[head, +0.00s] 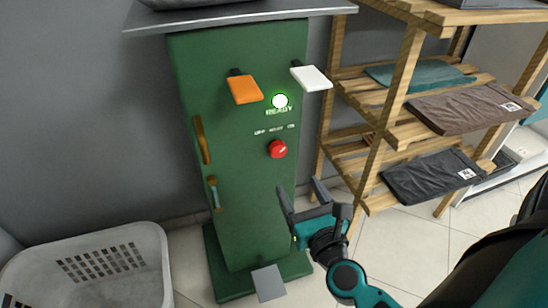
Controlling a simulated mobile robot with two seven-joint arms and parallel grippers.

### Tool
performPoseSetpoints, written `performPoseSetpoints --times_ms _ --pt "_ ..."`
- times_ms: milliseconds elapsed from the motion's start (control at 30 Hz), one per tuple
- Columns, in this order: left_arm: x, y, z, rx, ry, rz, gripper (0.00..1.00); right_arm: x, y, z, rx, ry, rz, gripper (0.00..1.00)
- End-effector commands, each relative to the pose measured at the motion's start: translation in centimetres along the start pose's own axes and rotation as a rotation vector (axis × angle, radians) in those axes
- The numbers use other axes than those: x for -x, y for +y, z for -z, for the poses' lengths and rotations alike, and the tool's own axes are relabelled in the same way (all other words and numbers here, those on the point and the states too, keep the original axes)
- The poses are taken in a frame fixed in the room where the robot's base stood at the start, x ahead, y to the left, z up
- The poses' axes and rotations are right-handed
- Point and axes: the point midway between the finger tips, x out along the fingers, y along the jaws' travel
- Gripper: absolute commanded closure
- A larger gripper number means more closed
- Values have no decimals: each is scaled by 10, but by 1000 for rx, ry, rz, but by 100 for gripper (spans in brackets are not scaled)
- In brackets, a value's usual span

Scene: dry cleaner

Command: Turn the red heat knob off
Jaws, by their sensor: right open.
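The red heat knob (278,149) sits on the front of a green machine cabinet (240,200), under a small row of markings. A white lamp (280,101) labelled READY glows green above it. My right gripper (299,190) is open and empty, below and slightly right of the knob and apart from it. My left gripper is out of view.
An orange lever (244,89) and a white lever (312,77) stick out above the knob. A grey pedal (268,283) is at the cabinet's foot. A white basket (150,240) stands at left, and a wooden shelf (395,95) with folded clothes stands close at right.

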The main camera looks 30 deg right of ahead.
Motion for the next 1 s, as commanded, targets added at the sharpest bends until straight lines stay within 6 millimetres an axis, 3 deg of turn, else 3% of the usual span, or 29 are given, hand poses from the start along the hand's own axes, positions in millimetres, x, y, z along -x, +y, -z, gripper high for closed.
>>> performPoseSetpoints --times_ms 167,700,1000 --pt "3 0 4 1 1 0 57 -18 -1 -3 -19 -2 6 31" --pt "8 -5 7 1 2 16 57 -110 0 -1 -13 -1 2 31" --pt "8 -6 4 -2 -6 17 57 -127 0 0 -11 1 1 31"
